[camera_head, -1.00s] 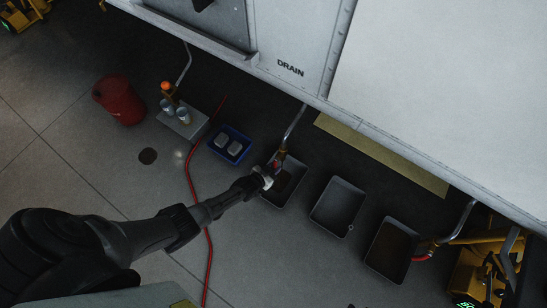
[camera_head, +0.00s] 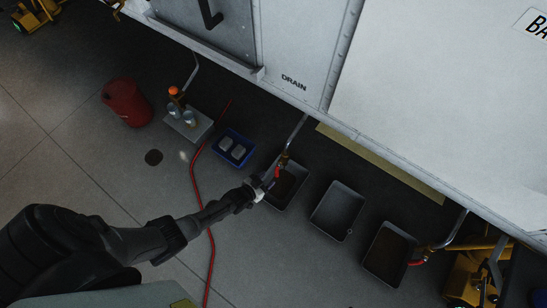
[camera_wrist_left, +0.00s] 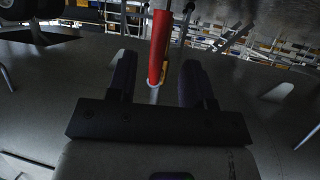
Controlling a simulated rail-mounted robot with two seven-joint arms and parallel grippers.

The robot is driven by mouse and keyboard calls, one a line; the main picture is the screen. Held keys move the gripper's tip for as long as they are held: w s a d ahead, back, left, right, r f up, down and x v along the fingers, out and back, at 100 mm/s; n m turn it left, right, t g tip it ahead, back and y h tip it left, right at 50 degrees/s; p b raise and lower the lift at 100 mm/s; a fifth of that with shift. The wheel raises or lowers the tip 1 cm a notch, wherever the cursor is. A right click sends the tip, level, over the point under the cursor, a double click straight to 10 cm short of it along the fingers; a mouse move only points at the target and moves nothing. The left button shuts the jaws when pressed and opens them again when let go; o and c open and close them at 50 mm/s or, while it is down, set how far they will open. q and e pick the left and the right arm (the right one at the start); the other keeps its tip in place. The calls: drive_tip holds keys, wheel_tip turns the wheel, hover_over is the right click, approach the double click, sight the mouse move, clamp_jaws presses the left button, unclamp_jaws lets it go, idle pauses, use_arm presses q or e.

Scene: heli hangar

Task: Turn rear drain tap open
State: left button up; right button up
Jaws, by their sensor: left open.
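A drain pipe ends in a brass tap (camera_head: 284,160) with a red lever (camera_head: 278,173) in the middle of the head view, over a dark tray. The lever hangs downward there. My left gripper (camera_head: 264,188) is open just below and left of this lever. In the left wrist view the red lever (camera_wrist_left: 158,45) stands upright beyond and between the fingertips (camera_wrist_left: 156,75), apparently not gripped. Another tap with a red lever (camera_head: 418,262) shows at right. I cannot tell from labels which tap is the rear one. My right gripper is not in view.
Trays stand in a row: one under the middle tap (camera_head: 293,197), an empty one (camera_head: 320,232), and one at right (camera_head: 372,270). A blue bin (camera_head: 222,158), a red drum (camera_head: 125,102) and a red hose (camera_head: 193,180) lie left. The white hull (camera_head: 300,60) overhangs.

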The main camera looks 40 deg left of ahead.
use_arm(q)
drive_tip(key=d+p+v, duration=0.1)
drive_tip(key=p+v, duration=0.2)
drive_tip(key=v, duration=0.4)
drive_tip(key=shift+s+a, duration=0.15)
drive_tip(key=shift+a, duration=0.35)
